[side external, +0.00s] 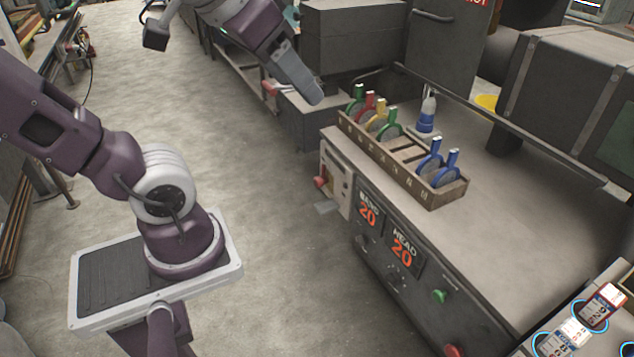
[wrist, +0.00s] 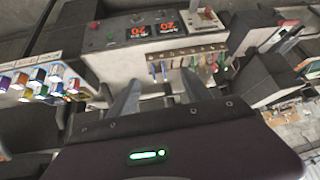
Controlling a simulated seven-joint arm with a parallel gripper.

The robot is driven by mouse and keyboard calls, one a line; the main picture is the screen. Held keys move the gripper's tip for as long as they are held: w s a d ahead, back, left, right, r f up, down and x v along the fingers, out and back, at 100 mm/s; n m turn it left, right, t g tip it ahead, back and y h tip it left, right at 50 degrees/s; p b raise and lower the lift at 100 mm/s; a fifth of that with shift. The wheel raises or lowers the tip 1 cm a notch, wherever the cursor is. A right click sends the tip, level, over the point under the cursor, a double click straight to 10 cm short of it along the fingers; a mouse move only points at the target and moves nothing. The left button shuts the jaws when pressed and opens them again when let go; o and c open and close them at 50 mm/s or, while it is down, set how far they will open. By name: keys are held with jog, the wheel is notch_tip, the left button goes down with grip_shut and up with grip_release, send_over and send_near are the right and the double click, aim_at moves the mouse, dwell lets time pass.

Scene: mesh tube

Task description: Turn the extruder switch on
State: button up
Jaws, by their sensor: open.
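A green button (side external: 439,296) and a red button (side external: 452,350) are further right on the panel. I cannot tell from labels which one is the extruder switch. My gripper (side external: 308,90) is open and empty, above and behind the switch box, apart from it. In the wrist view its fingers (wrist: 160,88) are spread.
A wooden rack (side external: 400,165) with several coloured-handled discs stands on the machine's top edge. A blue-and-white bottle (side external: 427,113) is behind it. Grey boxes (side external: 350,45) stand near my gripper. Small bottles and packs (side external: 575,330) are at lower right. The floor before the panel is clear.

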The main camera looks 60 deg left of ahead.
jog(key=w+a+r+n+t+y, duration=0.2)
jog(key=w+a+r+y, duration=0.15)
jog(key=w+a, duration=0.5)
notch_tip(320, 180, up, 5)
jog(key=m+t+y, duration=0.2)
jog(key=t, duration=0.4)
send_over(315, 182)
jog(key=s+d, duration=0.2)
jog(key=s+f+m+h, duration=0.1)
jog(key=f+h, duration=0.1)
jog(key=f, duration=1.8)
jog(key=s+a+f+m+g+h, duration=0.1)
jog(key=f, duration=1.9)
jog(key=s+f+m+h, duration=0.1)
jog(key=f+h, duration=0.1)
jog(key=f, duration=1.8)
jog(key=shift+a+f+h, duration=0.15)
jog(key=shift+a+h, duration=0.15)
jog(key=shift+h, duration=0.05)
jog(key=x, duration=0.5)
jog(key=shift+w+f, duration=0.15)
jog(key=shift+w, duration=0.15)
jog(key=shift+w+a+f, duration=0.1)
jog(key=shift+w, duration=0.2)
